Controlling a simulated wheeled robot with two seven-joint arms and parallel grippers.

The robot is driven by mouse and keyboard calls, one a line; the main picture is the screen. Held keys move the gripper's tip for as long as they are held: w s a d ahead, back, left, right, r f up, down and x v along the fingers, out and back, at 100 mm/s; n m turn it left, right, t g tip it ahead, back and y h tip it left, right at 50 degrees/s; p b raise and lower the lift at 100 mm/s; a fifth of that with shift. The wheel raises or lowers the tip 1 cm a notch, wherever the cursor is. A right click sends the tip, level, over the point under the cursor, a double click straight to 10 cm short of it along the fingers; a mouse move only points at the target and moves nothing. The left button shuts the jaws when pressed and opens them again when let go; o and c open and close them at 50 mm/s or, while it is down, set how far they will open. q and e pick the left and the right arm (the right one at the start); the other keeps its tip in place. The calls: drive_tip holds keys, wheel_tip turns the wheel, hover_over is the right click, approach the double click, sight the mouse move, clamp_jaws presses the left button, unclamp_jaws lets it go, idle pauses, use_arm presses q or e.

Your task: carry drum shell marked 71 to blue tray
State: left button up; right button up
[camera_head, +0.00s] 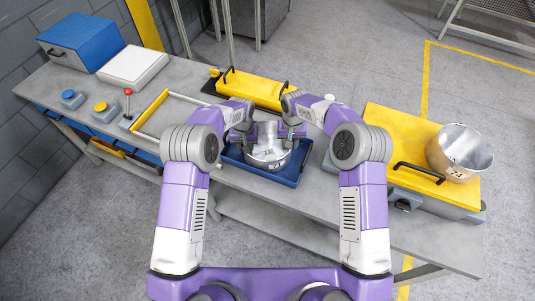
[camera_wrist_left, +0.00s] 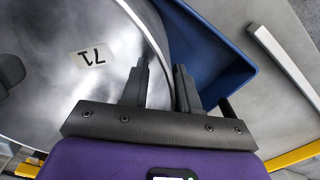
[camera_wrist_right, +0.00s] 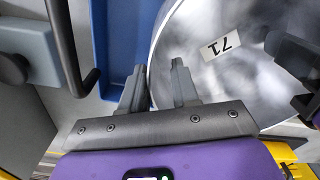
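A shiny metal drum shell (camera_head: 268,158) stands in the blue tray (camera_head: 290,182) on the bench. Its label reads 71 in the left wrist view (camera_wrist_left: 75,85) and the right wrist view (camera_wrist_right: 200,85). My left gripper (camera_head: 240,140) is at its left side and my right gripper (camera_head: 298,137) at its right side. In each wrist view, the left gripper's fingers (camera_wrist_left: 162,85) and the right gripper's fingers (camera_wrist_right: 158,85) straddle the shell's rim with a gap between them. Both look open. The shell's underside is hidden.
A yellow cover (camera_head: 260,90) lies behind the tray. Blue box (camera_head: 82,42), white box (camera_head: 132,66) and push buttons (camera_head: 72,98) stand at left.

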use_arm(q)
wheel_tip(320, 180, up, 12)
drive_tip(key=shift+f, duration=0.1)
use_arm(e)
drive_tip(key=shift+r, duration=0.1)
wheel_tip(320, 180, up, 12)
idle(0.8)
idle(0.4)
